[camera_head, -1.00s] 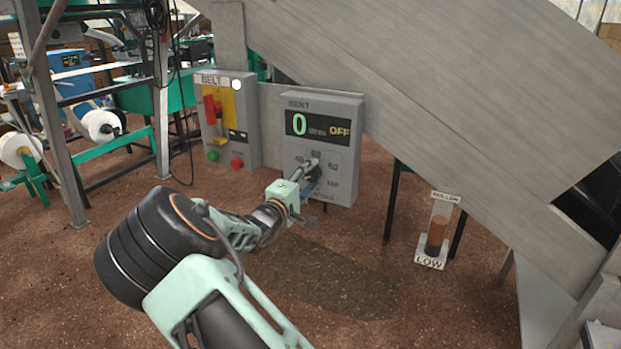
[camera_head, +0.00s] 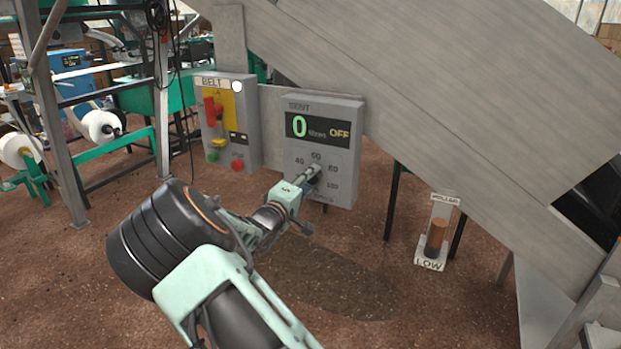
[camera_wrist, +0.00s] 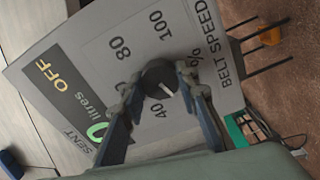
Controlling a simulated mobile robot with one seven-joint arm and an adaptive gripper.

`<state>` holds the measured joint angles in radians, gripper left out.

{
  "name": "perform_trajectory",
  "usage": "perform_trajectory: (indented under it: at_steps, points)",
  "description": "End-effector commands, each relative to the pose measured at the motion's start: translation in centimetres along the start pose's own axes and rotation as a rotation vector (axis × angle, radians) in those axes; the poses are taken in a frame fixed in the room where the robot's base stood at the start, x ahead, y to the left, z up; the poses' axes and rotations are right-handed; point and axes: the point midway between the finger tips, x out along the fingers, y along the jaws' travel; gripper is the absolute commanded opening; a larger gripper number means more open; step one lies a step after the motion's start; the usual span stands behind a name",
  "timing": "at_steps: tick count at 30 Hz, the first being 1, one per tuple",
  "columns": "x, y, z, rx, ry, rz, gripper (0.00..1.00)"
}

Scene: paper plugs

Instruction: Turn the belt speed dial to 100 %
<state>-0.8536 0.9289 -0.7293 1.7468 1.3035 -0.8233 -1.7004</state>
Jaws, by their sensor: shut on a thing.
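The belt speed dial (camera_wrist: 153,72) is a round black knob with a white pointer mark on a grey panel (camera_head: 346,192). In the wrist view its mark points to the lower right, near the 40 side and away from the 100. My gripper (camera_wrist: 162,84) has one finger on each side of the knob and is shut on it. In the head view my gripper (camera_head: 308,178) is at the panel's lower half and mostly hides the dial. The printed 40, 60, 80 and 100 show around it. The panel's display (camera_head: 318,130) reads 0 litres and OFF.
A grey BELT box (camera_head: 250,140) with a red handle, a green button and a red button stands left of the panel. A sloping grey metal chute (camera_head: 440,110) rises behind. A roller gauge marked LOW (camera_head: 437,235) stands at right. Brown floor lies open in front.

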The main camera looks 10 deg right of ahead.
Motion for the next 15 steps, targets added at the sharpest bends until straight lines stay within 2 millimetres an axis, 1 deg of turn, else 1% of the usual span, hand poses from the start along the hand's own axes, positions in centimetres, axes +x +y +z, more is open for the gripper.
perform_trajectory:
  at_steps: [15]
  points:
    - [0.05,-0.10,0.11,0.487,-0.002,0.000,0.04]
